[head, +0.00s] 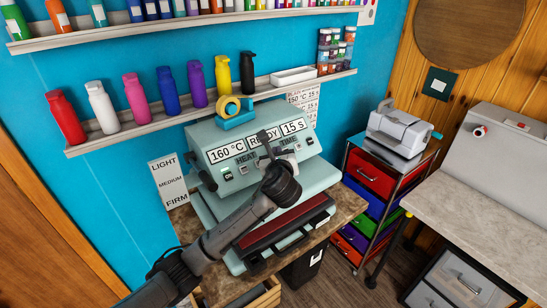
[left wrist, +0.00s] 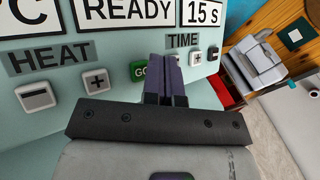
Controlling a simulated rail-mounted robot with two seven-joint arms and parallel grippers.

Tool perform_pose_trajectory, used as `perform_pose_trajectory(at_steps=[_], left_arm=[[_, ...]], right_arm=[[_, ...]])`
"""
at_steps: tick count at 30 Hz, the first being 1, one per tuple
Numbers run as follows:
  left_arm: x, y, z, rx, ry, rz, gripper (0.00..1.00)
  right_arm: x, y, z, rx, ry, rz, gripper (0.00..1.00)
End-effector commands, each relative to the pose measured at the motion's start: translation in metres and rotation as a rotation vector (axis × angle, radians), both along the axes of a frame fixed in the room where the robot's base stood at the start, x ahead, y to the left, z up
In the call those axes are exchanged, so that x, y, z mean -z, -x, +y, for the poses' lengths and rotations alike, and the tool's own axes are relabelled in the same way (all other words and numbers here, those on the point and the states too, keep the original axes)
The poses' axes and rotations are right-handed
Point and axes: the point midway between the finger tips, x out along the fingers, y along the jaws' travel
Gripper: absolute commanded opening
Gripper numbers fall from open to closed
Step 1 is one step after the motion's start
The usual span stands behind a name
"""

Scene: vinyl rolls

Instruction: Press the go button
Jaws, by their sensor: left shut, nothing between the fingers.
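The light green heat press (head: 215,135) stands on a small brown-topped table, its panel reading 160 °C, READY and 15 s. The green GO button (left wrist: 138,71) sits on the panel between the HEAT and TIME keys. My left gripper (head: 264,138) is shut and empty, with its fingers in front of the panel. In the left wrist view the fingertips (left wrist: 163,60) overlap the right part of the GO button. I cannot tell whether they touch it. In the head view my gripper hides the button. My right gripper is not in view.
HEAT keys, minus (left wrist: 38,96) and plus (left wrist: 96,80), lie left of the button; a TIME key (left wrist: 196,58) lies right. A yellow tape roll (head: 228,107) in a blue holder sits on top of the press. A shelf of bottles (head: 101,108) runs behind.

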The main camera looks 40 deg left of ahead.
Motion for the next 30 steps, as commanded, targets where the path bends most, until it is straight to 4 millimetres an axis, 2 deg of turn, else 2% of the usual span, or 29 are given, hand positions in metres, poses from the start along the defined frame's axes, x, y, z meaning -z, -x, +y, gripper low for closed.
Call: perform_pose_trajectory(at_steps=[30], left_arm=[[0.0069, -0.0015, 0.0068, 0.000, 0.000, 0.000, 0.00]], right_arm=[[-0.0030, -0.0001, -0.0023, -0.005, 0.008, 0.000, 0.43]])
